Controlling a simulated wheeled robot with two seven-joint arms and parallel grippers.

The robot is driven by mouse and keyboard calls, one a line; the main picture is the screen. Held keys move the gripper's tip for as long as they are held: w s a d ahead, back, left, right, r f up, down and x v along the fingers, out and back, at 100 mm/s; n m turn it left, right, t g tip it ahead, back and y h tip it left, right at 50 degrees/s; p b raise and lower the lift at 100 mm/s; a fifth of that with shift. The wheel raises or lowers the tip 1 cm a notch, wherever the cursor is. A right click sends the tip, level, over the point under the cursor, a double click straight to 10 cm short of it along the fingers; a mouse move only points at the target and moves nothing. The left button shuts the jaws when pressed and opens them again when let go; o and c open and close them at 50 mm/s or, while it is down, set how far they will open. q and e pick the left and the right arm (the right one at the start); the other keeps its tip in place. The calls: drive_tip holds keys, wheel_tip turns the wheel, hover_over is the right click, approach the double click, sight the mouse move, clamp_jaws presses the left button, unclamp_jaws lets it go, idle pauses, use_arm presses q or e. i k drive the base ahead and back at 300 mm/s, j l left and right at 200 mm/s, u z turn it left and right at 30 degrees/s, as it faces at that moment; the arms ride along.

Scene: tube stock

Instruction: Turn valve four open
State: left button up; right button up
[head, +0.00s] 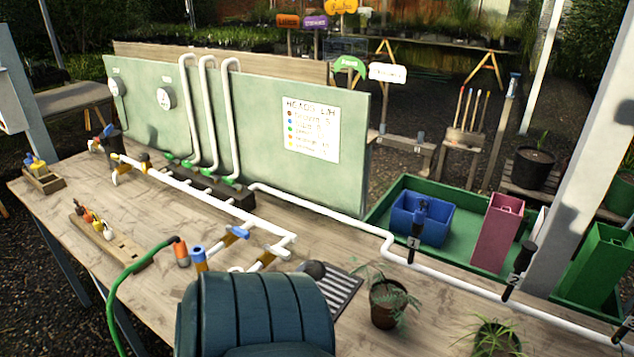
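A white pipe (330,215) runs along the wooden bench and off to the lower right. Two dark upright fittings on it carry the tags 1 (413,245) and 2 (514,280). Another dark fitting (624,332) is cut off at the right edge, and its number cannot be read. I see no tag reading four. A valve with a blue handle (237,233) sits on the pipework nearer the middle, with no readable number. Neither of my grippers is in view.
A dark teal ribbed shape (255,315) covers the bench's near middle. A green hose (135,268) loops at the left. Potted plants (388,300) stand at the near right. A green tray (470,232) holding bins lies behind the pipe, beside a white post (590,150).

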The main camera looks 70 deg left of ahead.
sight(231, 182)
drive_tip(key=u, duration=2.9)
drive_tip(key=i+j+z, duration=0.1)
drive_tip(key=z, duration=0.4)
drive_tip(key=j+z, duration=0.3)
drive_tip(key=z, duration=0.2)
drive_tip(key=i+j+z, duration=0.1)
drive_tip(key=j+z, duration=0.2)
drive_tip(key=j, duration=0.6)
drive_tip(key=j+z, duration=0.25)
drive_tip(key=j, duration=0.65)
drive_tip(key=k+j, duration=0.1)
drive_tip(key=j, duration=0.7)
